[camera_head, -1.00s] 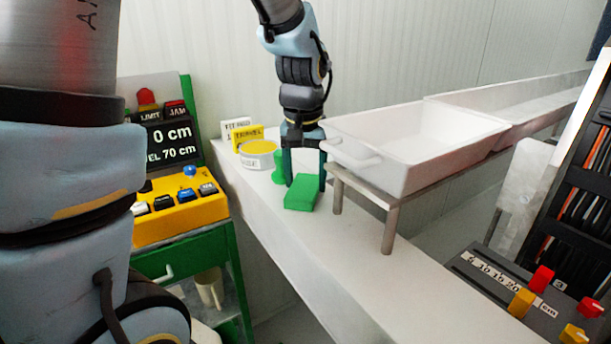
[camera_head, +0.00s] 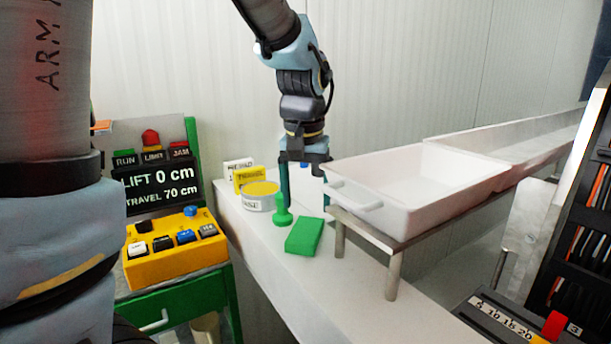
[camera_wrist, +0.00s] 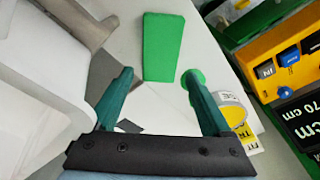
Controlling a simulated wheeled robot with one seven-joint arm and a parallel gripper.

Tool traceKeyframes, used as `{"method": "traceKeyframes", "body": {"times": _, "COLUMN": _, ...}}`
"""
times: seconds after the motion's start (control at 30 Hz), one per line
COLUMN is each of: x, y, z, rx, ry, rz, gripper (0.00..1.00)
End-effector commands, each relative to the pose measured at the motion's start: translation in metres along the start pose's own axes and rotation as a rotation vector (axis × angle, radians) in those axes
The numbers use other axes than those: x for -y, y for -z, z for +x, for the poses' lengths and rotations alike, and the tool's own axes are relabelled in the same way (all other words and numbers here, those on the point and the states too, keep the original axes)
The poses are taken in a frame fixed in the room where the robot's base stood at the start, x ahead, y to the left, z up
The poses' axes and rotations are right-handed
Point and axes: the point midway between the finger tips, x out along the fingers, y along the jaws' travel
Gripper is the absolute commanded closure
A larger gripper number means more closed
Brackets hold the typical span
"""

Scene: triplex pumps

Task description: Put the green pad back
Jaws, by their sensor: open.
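The green pad (camera_head: 304,237) is a flat block lying on the white bench, left of the tray stand. It also lies in the wrist view (camera_wrist: 162,45), beyond the fingertips. My gripper (camera_head: 305,195) is open and empty, behind the pad on its wall side. In the wrist view its two teal fingers (camera_wrist: 160,75) are spread, with the pad ahead of the gap and apart from them. A green knob-shaped piece (camera_head: 282,214) stands on the bench just left of the pad, close to my left finger.
A white tray (camera_head: 415,200) on a metal stand (camera_head: 393,270) rises close at right. A yellow button box (camera_head: 176,247) is at left. The bench front is clear.

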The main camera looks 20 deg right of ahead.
Motion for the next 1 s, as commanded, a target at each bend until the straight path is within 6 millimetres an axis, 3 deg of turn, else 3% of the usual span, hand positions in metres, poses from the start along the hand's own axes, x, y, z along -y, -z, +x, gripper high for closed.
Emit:
{"method": "traceKeyframes", "body": {"times": 0.1, "x": 0.0, "y": 0.001, "z": -0.025, "rx": -0.005, "ry": -0.001, "rz": 0.0, "gripper": 0.16}}
{"method": "traceKeyframes", "body": {"times": 0.3, "x": 0.0, "y": 0.001, "z": -0.055, "rx": -0.003, "ry": 0.0, "rz": 0.0, "gripper": 0.16}}
{"method": "traceKeyframes", "body": {"times": 0.6, "x": 0.002, "y": -0.001, "z": -0.065, "rx": 0.001, "ry": 0.001, "rz": -0.003, "gripper": 0.16}}
{"method": "traceKeyframes", "body": {"times": 0.77, "x": 0.027, "y": -0.006, "z": -0.045, "rx": 0.006, "ry": 0.006, "rz": -0.048, "gripper": 0.16}}
{"method": "traceKeyframes", "body": {"times": 0.87, "x": 0.068, "y": -0.021, "z": -0.014, "rx": 0.009, "ry": 0.013, "rz": -0.124, "gripper": 0.16}}
{"method": "traceKeyframes", "body": {"times": 1.0, "x": 0.129, "y": -0.061, "z": 0.033, "rx": 0.009, "ry": 0.026, "rz": -0.251, "gripper": 0.16}}
